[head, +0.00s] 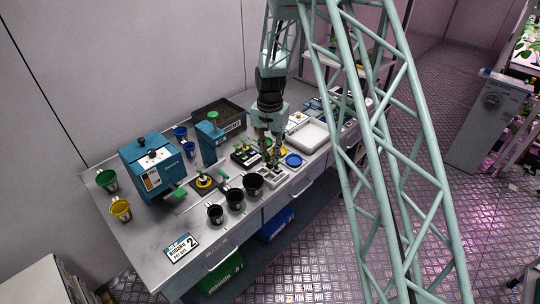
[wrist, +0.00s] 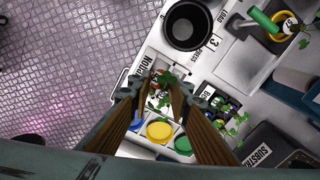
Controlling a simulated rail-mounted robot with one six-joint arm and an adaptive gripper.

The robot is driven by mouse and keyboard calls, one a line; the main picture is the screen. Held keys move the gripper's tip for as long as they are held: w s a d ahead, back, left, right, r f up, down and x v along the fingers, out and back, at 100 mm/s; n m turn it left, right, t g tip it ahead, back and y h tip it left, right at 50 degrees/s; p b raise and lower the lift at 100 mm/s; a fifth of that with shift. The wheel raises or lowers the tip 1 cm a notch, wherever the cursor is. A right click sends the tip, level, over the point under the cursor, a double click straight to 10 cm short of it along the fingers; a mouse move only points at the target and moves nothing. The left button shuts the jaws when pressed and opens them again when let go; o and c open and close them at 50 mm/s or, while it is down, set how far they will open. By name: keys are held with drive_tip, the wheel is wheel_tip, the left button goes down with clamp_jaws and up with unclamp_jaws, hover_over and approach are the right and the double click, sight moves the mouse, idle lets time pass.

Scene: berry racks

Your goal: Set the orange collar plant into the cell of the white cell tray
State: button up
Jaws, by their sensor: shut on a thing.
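My gripper (wrist: 165,84) is shut on a small plant; its green leaves (wrist: 168,78) show between the two brown fingers in the wrist view. The white cell tray (head: 272,177) lies near the bench's front edge, below my gripper (head: 272,141) in the head view. In the wrist view a pale part beneath the leaves seems to be this tray, largely covered by fingers and leaves. I cannot tell whether the plant touches a cell.
A black tray (head: 243,157) with small plants stands left of my gripper. Black pots (head: 253,183) line the front edge. A blue dish (head: 293,160) lies to the right, with yellow (wrist: 159,130) and green (wrist: 183,144) dishes nearby. Blue machines (head: 153,166) stand farther left.

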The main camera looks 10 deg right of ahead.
drive_tip(key=shift+f+b, duration=2.25)
drive_tip(key=shift+f, duration=1.5)
drive_tip(key=shift+f, duration=0.1)
drive_tip(key=o, duration=0.8)
drive_tip(key=shift+o, duration=0.2)
drive_tip(key=shift+r+p, duration=1.4)
drive_tip(key=shift+r, duration=3.15)
